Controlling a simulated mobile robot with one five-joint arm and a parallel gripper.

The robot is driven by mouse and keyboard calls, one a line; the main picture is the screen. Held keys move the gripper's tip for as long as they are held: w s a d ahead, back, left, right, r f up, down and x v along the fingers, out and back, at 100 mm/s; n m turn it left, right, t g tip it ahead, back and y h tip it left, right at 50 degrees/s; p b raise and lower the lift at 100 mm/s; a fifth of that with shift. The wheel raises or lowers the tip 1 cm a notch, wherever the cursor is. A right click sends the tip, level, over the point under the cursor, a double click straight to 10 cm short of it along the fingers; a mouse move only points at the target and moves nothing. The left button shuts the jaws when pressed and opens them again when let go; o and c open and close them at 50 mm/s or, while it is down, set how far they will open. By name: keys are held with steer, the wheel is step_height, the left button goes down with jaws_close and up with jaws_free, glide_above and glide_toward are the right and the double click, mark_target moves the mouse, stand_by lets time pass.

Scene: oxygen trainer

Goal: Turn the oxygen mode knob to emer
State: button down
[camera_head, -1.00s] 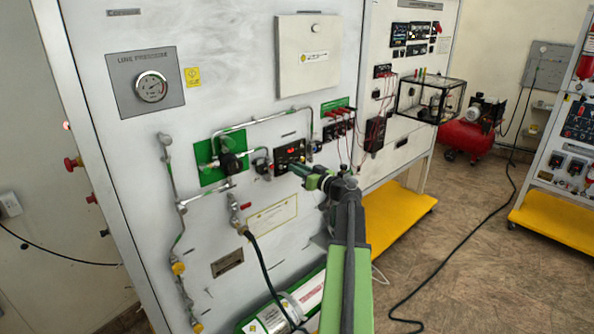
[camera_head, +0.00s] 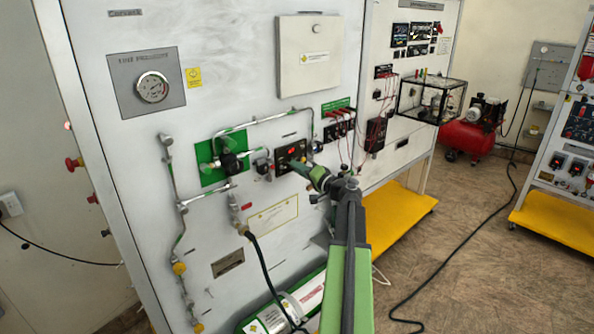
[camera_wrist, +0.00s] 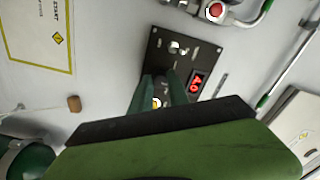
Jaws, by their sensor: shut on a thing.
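The dark oxygen control panel (camera_head: 291,155) with a small red display is on the white trainer wall. It also shows in the wrist view (camera_wrist: 158,62), where its display (camera_wrist: 195,84) is lit. My gripper (camera_head: 297,165) reaches the lower part of this panel. In the wrist view its two green fingers (camera_wrist: 160,92) are closed around a small pale and yellow part, which appears to be the oxygen mode knob (camera_wrist: 157,102). The fingers hide most of that knob, so its setting cannot be read. Another pale control (camera_wrist: 176,48) sits beyond the fingertips.
A green plate with a regulator (camera_head: 229,160) and metal pipes are left of the panel. Red test leads (camera_head: 345,127) hang to its right. A black hose (camera_head: 262,268) and a green cylinder (camera_head: 290,312) are below. Open floor lies to the right.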

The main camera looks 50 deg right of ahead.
steer(key=shift+r+m, duration=0.1)
steer(key=shift+m, duration=4.8)
steer(key=c, duration=1.3)
jaws_free()
steer(key=shift+w, duration=0.1)
steer(key=shift+o, duration=0.2)
steer(key=s+a, duration=0.1)
steer(key=s, duration=1.6)
steer(key=shift+s, duration=0.25)
